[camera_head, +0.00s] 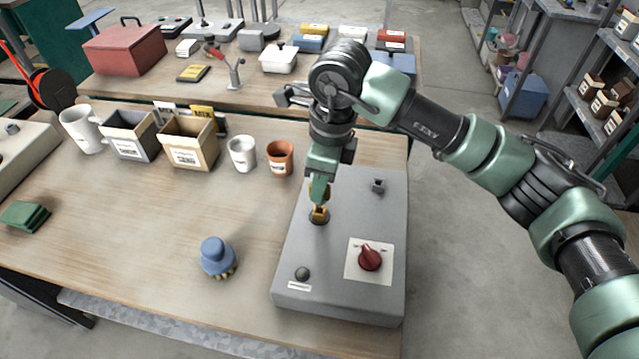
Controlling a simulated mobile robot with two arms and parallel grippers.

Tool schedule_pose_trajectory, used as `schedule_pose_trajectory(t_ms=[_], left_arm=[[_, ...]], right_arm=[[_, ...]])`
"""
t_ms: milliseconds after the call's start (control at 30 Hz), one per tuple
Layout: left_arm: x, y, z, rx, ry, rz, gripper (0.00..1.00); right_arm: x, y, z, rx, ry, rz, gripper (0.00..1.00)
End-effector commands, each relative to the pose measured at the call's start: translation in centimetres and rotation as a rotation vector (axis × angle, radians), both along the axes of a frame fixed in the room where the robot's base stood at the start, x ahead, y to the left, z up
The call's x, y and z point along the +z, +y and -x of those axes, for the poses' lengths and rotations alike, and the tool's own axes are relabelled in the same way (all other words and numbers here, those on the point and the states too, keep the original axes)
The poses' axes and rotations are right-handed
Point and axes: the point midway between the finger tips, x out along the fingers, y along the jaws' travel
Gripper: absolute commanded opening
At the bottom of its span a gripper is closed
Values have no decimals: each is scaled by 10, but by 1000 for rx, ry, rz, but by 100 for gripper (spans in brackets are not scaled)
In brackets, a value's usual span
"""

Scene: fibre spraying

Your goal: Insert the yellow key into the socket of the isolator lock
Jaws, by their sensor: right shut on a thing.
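The isolator lock appears to be the grey panel box (330,270) at the right end of the near table. It carries a red rotary knob (369,257) on a white plate, a small dark square part (378,186) and a dark round button (302,273). My right gripper (319,203) points down over the box's upper left part, shut on the yellow key (319,213). The key's lower end is at a dark round socket (318,219); I cannot tell how deep it sits. My left gripper is not in view.
Behind are a terracotta cup (280,158), a white cup (242,153), a tan bin (188,143), a dark bin (130,135) and a white mug (82,130). The table's front middle is clear.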

Motion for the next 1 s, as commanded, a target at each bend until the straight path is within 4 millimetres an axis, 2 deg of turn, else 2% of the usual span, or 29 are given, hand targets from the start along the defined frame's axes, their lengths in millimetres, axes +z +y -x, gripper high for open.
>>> schedule_pose_trajectory(t_ms=[500,1000], left_arm=[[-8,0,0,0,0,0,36],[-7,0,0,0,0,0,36]], right_arm=[[-1,0,0,0,-1,0,0],[0,0,0,0,0,0,0]])
